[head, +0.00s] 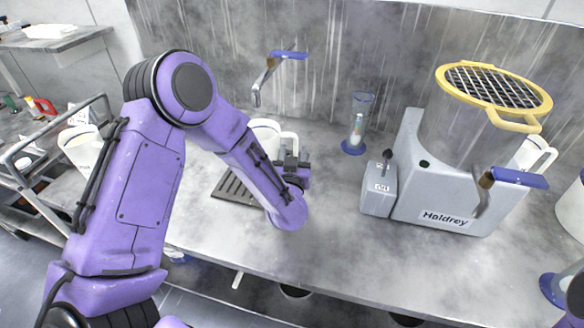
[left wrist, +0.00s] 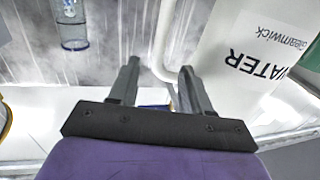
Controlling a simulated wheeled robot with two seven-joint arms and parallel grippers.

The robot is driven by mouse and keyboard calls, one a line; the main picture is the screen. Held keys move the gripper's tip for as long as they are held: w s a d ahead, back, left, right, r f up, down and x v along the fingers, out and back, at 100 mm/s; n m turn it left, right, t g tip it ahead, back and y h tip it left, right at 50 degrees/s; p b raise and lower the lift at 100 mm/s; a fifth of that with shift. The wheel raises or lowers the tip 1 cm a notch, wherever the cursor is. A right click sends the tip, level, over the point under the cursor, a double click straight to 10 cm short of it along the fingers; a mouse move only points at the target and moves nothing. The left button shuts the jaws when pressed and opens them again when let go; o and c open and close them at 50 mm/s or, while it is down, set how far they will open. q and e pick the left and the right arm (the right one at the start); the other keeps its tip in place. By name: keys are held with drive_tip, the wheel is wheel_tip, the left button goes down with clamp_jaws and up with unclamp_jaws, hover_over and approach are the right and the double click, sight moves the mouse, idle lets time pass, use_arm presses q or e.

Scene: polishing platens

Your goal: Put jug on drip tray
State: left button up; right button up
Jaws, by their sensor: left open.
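A white jug (head: 264,128) with a handle stands at the back of the bench, partly hidden behind my left arm. In the left wrist view the jug (left wrist: 245,50) bears the word WATER, and its handle (left wrist: 164,45) shows between the finger directions, near the tips. My left gripper (head: 293,163) is open beside the jug's handle side. The dark slatted drip tray (head: 233,188) lies on the bench, partly covered by my arm. The jug's base is hidden, so I cannot tell whether it touches the tray. My right gripper is not seen.
A grey Haldrey machine (head: 445,218) with a yellow-rimmed sieve (head: 495,85) stands at right. Another white jug (head: 535,153) is behind it. A clear cylinder (head: 357,125) on a blue foot stands at the back. A blue-handled tap (head: 268,72) is on the wall. The bench's front middle is clear.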

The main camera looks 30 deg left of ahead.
use_arm(q)
drive_tip(key=b+v, duration=0.1)
drive_tip(key=v, duration=0.4)
drive_tip(key=shift+s+d, duration=0.15)
drive_tip(key=shift+s, duration=0.25)
